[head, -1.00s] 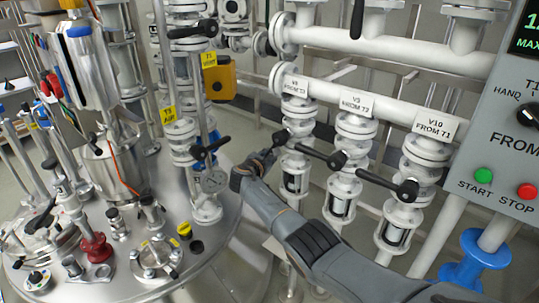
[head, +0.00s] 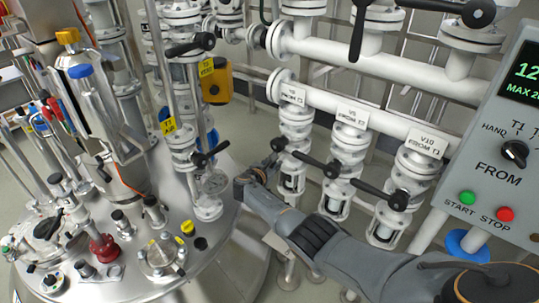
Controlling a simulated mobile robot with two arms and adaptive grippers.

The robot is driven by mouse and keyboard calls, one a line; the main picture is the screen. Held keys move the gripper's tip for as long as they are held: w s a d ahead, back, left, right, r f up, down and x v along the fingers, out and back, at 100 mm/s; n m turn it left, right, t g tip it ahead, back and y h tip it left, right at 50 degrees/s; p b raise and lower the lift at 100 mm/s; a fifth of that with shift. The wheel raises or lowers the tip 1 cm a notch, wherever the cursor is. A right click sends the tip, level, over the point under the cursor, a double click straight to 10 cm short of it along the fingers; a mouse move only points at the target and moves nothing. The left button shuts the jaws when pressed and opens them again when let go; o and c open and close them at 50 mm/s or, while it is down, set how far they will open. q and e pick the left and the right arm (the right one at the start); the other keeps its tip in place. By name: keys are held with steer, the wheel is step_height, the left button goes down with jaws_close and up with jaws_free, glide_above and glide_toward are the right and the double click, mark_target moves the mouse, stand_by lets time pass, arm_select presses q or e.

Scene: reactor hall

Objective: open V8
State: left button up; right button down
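Three white valves with black lever handles hang in a row under a white horizontal pipe. The leftmost carries a tag (head: 292,95) whose number is too blurred now to read for sure; the others read V9 and V10. By its place in the row, the leftmost looks like V8 (head: 296,125). Its black handle (head: 279,145) runs down and left toward my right gripper (head: 253,175). My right gripper is at the handle's outer end, and its fingers overlap it in view. Whether they are closed on it is not clear. My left gripper is not in view.
The V9 handle (head: 333,168) and V10 handle (head: 398,200) lie close above my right forearm. A grey control panel (head: 500,150) stands at right. A steel vessel lid (head: 210,240) with several fittings fills the left.

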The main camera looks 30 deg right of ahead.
steer(key=shift+s+d+f+n+g+p, duration=0.2)
steer(key=shift+s+n+g+p, duration=0.15)
steer(key=shift+s+p, duration=0.15)
steer(key=shift+s+d+f+n+g+p, duration=0.1)
steer(key=shift+s+d+n+g+p, duration=0.1)
steer(key=shift+s+n+g+p, duration=0.25)
steer(key=shift+s, duration=0.15)
steer(key=c, duration=1.2)
jaws_free()
steer(key=shift+d, duration=0.1)
steer(key=shift+r, duration=0.1)
steer(key=shift+r, duration=0.1)
steer(key=v, duration=1.1)
steer(key=shift+s+a, duration=0.25)
steer(key=shift+a, duration=0.2)
